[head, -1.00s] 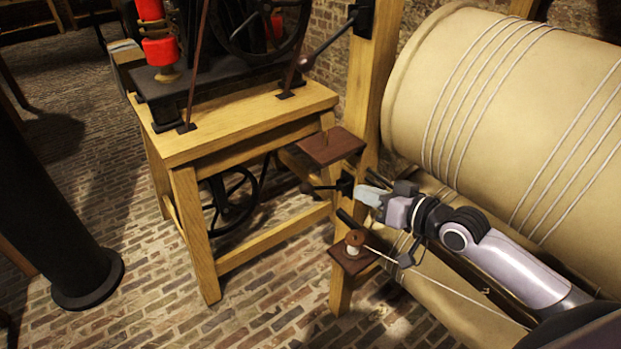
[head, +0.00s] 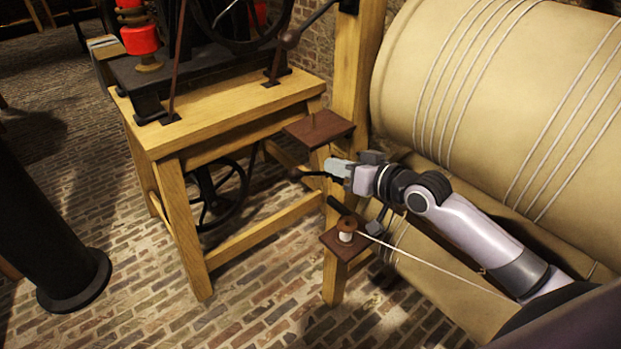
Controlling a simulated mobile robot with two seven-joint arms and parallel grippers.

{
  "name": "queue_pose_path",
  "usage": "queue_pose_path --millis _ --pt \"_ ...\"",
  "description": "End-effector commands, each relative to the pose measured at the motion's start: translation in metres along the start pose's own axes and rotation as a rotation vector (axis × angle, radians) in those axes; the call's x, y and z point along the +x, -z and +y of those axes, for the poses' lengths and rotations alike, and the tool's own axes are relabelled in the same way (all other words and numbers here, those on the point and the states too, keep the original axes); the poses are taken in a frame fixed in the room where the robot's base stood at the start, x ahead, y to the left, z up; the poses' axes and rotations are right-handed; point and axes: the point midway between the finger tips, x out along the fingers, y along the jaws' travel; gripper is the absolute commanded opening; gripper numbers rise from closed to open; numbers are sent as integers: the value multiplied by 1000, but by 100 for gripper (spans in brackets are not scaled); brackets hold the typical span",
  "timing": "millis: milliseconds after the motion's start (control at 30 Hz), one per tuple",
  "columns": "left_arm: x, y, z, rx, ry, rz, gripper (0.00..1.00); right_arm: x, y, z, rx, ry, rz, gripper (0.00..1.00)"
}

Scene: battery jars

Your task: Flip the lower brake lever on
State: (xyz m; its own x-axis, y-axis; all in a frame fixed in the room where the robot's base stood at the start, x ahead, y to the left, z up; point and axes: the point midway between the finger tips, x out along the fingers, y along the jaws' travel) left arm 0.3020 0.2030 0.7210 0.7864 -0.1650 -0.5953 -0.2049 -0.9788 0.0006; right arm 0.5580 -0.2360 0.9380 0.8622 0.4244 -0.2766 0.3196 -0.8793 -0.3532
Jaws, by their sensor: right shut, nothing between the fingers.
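The lower brake lever (head: 312,174) is a short black rod with a dark round knob at its left end. It sticks out to the left, about level, from the wooden post, below the upper brown shelf. My right gripper (head: 331,168) is shut with nothing in it. Its pale fingertips are at the lever's right end and hide the lever's mount. I cannot tell whether they touch the lever. The upper lever (head: 306,27), with a similar dark knob, slants up to the right higher on the post. My left gripper is not in view.
A wooden bench (head: 215,119) with a black machine stands to the left. A brown shelf (head: 319,128) is just above my gripper. A lower shelf (head: 345,246) holds a spool with a cord (head: 440,266). Large tan rollers (head: 480,90) lie to the right.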

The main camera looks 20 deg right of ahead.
Motion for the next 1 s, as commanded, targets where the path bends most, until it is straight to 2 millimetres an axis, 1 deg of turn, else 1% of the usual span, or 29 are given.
queue_pose_path --millis 33,333,400,600,667,800,1000 --pt "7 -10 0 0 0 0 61 10 -3 2 1 2 5 0" --pt "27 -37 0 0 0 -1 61 55 -4 1 -1 1 3 0" --pt "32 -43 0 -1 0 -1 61 60 -13 2 1 1 0 0" --pt "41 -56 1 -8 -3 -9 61 72 -24 1 0 0 1 0" --pt "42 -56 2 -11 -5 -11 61 74 -26 1 1 0 1 0" --pt "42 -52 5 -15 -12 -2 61 78 -28 0 0 0 1 0" --pt "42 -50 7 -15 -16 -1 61 78 -28 0 0 0 1 0"
